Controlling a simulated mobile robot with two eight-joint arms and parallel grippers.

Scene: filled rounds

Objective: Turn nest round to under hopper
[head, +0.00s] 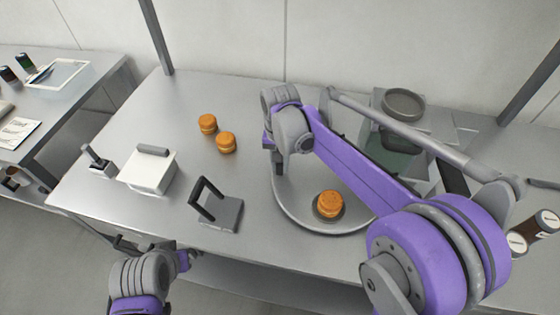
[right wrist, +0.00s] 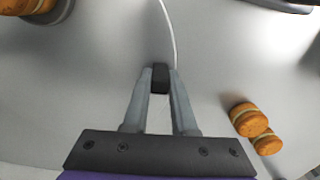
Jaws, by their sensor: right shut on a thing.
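The grey turntable disc (head: 296,214) lies flat on the table, partly covered by my right arm. An orange-brown filled round (head: 329,203) sits in a dark-rimmed nest near its front edge; it also shows at the top left of the right wrist view (right wrist: 28,5). My right gripper (right wrist: 160,80) is shut on a small black knob (right wrist: 160,72) at the disc's rim. In the head view, the gripper (head: 279,166) is at the disc's left side. The hopper (head: 404,103), with a round grey top, stands behind my right arm, partly hidden. My left gripper (head: 130,245) is low at the front; its jaws are unclear.
Two filled rounds (head: 226,142) (head: 208,123) sit on the table left of the disc. A white box (head: 147,172) and a black-framed stand (head: 217,208) are at the front left. Dark labelled jars (head: 530,234) are at the far right. A second table (head: 75,95) stands left.

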